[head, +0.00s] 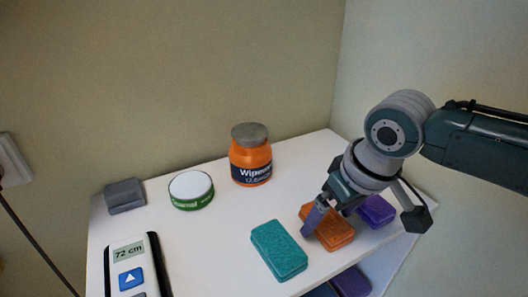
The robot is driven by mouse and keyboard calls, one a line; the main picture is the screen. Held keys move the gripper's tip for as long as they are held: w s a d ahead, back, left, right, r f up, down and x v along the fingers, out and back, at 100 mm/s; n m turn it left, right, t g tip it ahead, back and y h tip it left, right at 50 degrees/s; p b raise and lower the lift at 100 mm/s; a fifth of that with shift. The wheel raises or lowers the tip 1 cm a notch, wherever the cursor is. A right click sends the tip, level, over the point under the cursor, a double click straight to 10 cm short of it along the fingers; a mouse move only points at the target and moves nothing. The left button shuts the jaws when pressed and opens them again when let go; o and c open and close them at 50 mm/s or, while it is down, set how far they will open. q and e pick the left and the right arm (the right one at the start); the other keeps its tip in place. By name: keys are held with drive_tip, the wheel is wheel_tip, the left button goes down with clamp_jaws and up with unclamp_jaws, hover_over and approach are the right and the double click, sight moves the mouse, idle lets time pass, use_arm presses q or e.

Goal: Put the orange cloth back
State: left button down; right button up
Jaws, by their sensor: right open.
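The orange cloth (338,238), a folded rectangular pad, lies on the white tabletop between a teal cloth (279,250) and a purple cloth (377,211). My right gripper (328,214) is open, reaching down over the orange cloth from the upper right. One finger shows at the cloth's left edge, and the gripper hides part of its far side. Whether the finger touches the cloth is hard to tell. My left gripper is not in view.
An orange wipes jar (251,158), a green-and-white round tin (191,190) and a grey block (125,196) stand toward the back of the white table (215,235). A "72 cm" handset (133,262) is front left. Purple items (350,282) lie below the front edge. Walls close the back and right.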

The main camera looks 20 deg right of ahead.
drive_tip(key=p+v, duration=0.4)
drive_tip(key=v, duration=0.8)
drive_tip(key=s+a+f+n+y, duration=0.1)
drive_tip(key=s+a+f+n, duration=0.15)
drive_tip(key=s+a, duration=0.55)
drive_tip(key=s+d+r+m+h, duration=0.1)
drive_tip(key=s, duration=0.7)
drive_tip(key=shift+s+d, duration=0.3)
drive_tip(key=shift+a+m, duration=0.1)
drive_tip(key=shift+m, duration=0.15)
